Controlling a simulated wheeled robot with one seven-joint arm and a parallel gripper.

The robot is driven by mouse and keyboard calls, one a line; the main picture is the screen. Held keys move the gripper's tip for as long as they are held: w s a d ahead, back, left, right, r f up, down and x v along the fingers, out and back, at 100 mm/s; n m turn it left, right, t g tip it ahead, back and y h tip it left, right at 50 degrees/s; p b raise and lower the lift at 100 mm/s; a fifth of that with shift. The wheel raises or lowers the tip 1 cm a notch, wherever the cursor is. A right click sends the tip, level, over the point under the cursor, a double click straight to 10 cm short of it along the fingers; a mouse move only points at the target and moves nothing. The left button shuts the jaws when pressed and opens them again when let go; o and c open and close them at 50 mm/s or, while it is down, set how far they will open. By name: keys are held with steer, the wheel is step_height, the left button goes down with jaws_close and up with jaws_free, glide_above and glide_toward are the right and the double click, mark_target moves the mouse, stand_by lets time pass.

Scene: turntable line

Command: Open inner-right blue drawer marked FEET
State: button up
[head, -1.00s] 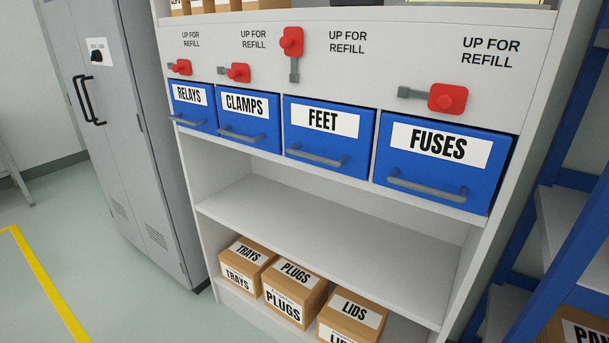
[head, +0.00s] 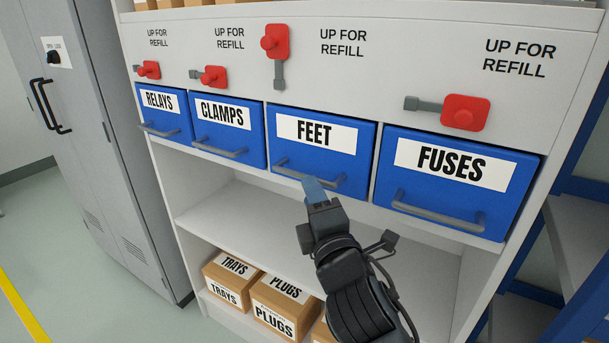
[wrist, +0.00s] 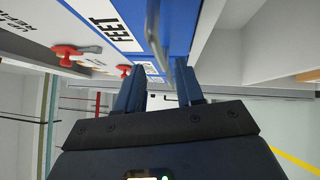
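The blue FEET drawer (head: 321,160) is shut, third from left in the row in the head view. Its grey bar handle (head: 290,172) runs along the lower front. The red latch (head: 275,42) above it stands upright, its grey bar pointing down and ending above the drawer.
Shut blue drawers RELAYS (head: 164,115), CLAMPS (head: 228,135) and FUSES (head: 450,185) flank it, their red latches lying sideways. An open shelf below holds cardboard boxes (head: 280,305). A grey cabinet (head: 100,130) stands left and a blue rack (head: 590,190) right.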

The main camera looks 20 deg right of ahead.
steer(key=w, duration=0.4)
steer(key=w+d+p, duration=0.1)
steer(key=w, duration=0.1)
steer(key=shift+r, duration=0.4)
jaws_close()
